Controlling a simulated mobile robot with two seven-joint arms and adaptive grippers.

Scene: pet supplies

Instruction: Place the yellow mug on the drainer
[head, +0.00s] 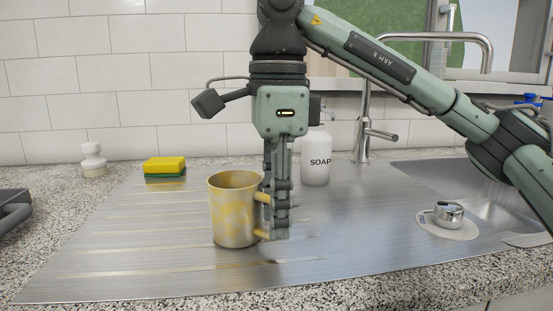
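The yellow mug (233,215), worn and patchy in colour, is upright over the ridged steel drainer (130,235) left of the sink. Its base appears at the drainer's surface; I cannot tell for sure whether it touches. My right gripper (279,232) points straight down at the mug's right side. Its fingers look closed around the handle, hiding the handle's middle; the two yellow handle ends show beside them. My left gripper is not in view.
A yellow and green sponge (165,167) lies at the drainer's back left. A white soap bottle (317,160) stands behind my gripper, near the tap (364,125). The drainer's left part is clear.

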